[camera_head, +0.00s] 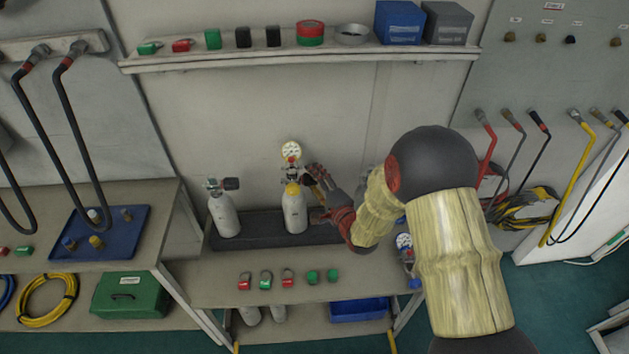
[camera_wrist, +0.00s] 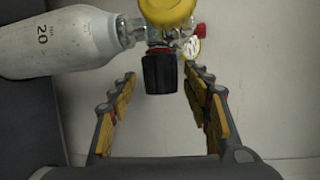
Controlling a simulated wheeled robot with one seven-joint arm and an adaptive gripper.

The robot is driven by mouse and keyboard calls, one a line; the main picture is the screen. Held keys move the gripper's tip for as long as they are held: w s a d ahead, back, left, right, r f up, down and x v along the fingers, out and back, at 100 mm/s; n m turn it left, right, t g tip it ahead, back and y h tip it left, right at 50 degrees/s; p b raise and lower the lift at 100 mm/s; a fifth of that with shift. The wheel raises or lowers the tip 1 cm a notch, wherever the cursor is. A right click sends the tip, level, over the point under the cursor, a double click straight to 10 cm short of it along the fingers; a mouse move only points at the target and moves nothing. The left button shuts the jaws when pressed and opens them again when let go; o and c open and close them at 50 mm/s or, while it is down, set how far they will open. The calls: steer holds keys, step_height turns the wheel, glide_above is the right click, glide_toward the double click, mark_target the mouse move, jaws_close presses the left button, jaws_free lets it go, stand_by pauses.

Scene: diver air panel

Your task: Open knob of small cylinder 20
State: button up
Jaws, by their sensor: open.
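The small cylinder marked 20 (camera_wrist: 62,42) is white-grey and lies sideways across the upper left of the wrist view. Its black ribbed knob (camera_wrist: 159,75) sticks out from the valve, toward the space between my fingertips. In the head view the cylinder (camera_head: 294,212) stands upright in a dark tray, with a yellow part and a gauge (camera_head: 291,151) at its top. My gripper (camera_head: 318,193) is at the right side of its valve. In the wrist view my gripper (camera_wrist: 160,78) is open, with one finger on each side of the knob and visible gaps to both.
A second cylinder (camera_head: 225,213) stands at the left of the dark tray (camera_head: 257,236). Red and green padlocks (camera_head: 266,281) lie on the bench in front. A shelf (camera_head: 300,57) with boxes and tapes is above. A small gauge (camera_head: 404,241) is below my arm.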

steer(key=shift+w, duration=0.1)
steer(key=shift+c, duration=1.2)
steer(key=c, duration=1)
steer(key=shift+f+b, duration=0.25)
steer(key=shift+b, duration=0.6)
